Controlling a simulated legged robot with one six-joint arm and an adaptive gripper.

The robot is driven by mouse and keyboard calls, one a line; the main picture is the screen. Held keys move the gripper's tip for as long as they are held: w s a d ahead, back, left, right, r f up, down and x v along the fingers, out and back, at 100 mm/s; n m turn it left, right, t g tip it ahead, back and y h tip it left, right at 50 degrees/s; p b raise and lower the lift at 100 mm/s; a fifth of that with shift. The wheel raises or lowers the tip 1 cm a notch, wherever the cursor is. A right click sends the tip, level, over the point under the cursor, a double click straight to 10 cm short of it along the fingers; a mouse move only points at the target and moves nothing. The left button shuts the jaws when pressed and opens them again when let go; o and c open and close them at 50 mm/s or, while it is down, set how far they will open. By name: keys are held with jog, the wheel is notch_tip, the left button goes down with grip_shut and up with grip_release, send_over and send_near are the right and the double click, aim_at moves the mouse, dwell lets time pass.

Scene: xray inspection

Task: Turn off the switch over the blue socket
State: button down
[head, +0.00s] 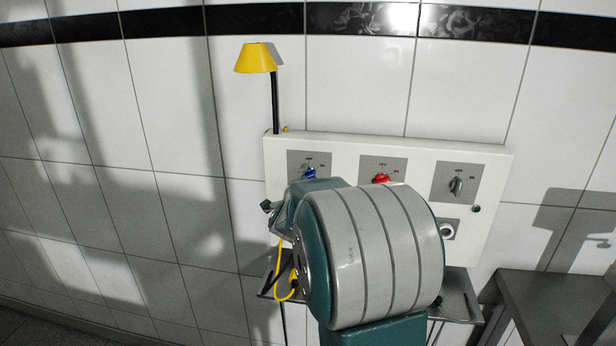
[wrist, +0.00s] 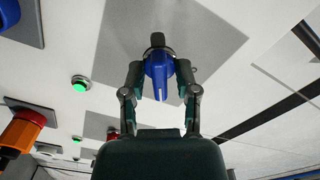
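The blue switch knob (head: 309,173) is at the left end of the white wall panel (head: 340,147). In the wrist view a blue knob-like part (wrist: 157,78) with a dark grey end stands out from a grey plate (wrist: 205,38). My gripper (wrist: 160,75) has its two fingers apart, one on each side of this blue part. Whether the pads touch it is unclear. In the head view, my arm hides most of the gripper and the panel below the blue knob, and I cannot make out the blue socket.
A red knob (head: 381,179) and a grey knob (head: 456,186) are to the right of the blue one. A green button (head: 476,209) is at the panel's right. A yellow lamp (head: 256,59) rises at the left. A dark table (head: 555,300) stands at lower right.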

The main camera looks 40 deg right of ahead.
jog(key=n, duration=0.5)
jog(key=shift+n, duration=0.3)
jog(key=n, duration=0.6)
jog(key=shift+w+a+r, duration=0.1)
jog(key=shift+n, duration=0.3)
dwell(0.4)
jog(key=c, duration=0.7)
grip_release()
